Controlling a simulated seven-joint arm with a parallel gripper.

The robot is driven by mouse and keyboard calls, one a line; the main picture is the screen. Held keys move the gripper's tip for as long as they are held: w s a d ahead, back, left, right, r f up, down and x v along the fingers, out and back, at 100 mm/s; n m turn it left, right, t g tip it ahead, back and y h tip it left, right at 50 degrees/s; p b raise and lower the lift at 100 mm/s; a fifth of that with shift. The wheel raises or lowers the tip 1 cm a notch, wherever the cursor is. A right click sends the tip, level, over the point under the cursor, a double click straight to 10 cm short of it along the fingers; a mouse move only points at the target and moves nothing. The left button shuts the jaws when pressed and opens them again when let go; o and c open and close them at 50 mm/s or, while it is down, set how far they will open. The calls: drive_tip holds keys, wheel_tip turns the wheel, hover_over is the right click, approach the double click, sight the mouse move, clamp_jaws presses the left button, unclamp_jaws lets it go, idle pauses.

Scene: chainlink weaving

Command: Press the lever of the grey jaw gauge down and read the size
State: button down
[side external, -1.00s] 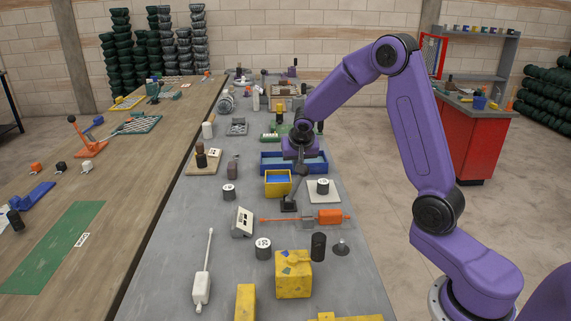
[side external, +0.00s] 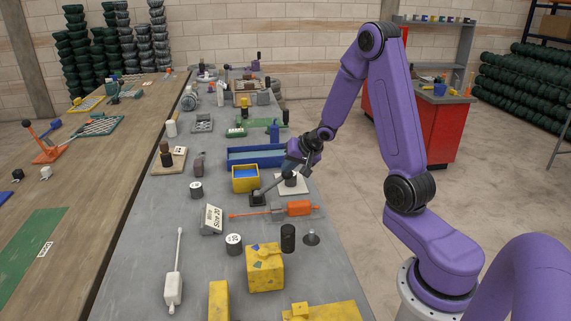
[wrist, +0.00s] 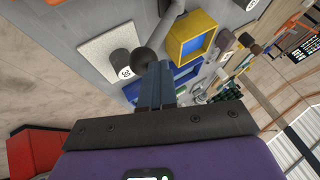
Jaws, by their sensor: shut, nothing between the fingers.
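The grey lever (side external: 271,187) rises from a small dark base (side external: 258,198) on the grey bench and leans low to the right. A tilted pale readout block (side external: 212,218) stands to its left; its face reads "Size 20", with a smaller line I cannot read clearly. My gripper (side external: 287,172) is shut and empty at the lever's upper end. In the wrist view, my shut fingers (wrist: 157,68) are close by the dark rounded lever end (wrist: 145,56); whether they touch cannot be told. The jaws of the gauge cannot be made out.
A yellow bin (side external: 245,180) with blue inside stands behind the base, a blue tray (side external: 255,156) farther back. A pale plate with a dark cylinder (side external: 291,181) lies right of the lever. An orange tool (side external: 300,208) lies in front. A yellow block (side external: 265,268) stands nearer.

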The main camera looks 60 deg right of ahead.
drive_tip(key=shift+s+d+f, duration=0.15)
idle(0.3)
